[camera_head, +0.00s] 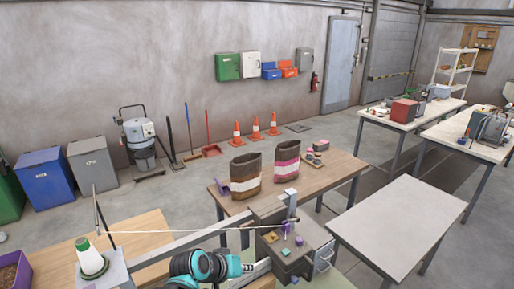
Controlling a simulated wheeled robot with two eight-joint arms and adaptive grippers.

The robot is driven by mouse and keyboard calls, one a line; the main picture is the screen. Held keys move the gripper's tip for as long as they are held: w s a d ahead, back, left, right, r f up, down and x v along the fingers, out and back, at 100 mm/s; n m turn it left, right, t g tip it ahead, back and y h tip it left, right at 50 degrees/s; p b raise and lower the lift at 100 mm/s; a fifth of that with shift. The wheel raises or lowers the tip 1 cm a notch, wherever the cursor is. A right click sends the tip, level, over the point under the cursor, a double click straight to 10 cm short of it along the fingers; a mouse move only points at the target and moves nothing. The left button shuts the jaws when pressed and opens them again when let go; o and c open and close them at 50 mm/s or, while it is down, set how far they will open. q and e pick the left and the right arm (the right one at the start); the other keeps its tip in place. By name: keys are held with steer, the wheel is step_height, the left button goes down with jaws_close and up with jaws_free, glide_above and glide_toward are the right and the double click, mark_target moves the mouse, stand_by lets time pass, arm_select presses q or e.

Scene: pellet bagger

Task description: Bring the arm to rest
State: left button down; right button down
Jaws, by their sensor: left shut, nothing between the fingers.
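My left arm comes in at the bottom with dark and teal joints. Its gripper (247,268) is small and partly lost against the bagger behind it; it is shut with nothing held, beside the grey bagger box (297,262). The box carries small purple parts (285,227). My right gripper is not in view.
Two open bags, one brown and white (245,174) and one pink and brown (287,160), stand on the wooden table (320,178). A green and white cone-shaped spool (90,257) stands at lower left. A bare grey table (398,222) is at right.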

arm_select(q)
steer(key=s+a+f+y+b, duration=0.2)
steer(key=s+a+f+b, duration=0.5)
steer(key=f+b, duration=0.4)
steer(key=s+a+f+y+b, duration=0.3)
steer(key=s+a+f+b, duration=0.5)
steer(key=f+b, duration=0.4)
steer(key=shift+s+a+t+y, duration=0.3)
steer(key=shift+s+t, duration=0.1)
steer(key=shift+s, duration=0.5)
steer(key=shift+f, duration=0.1)
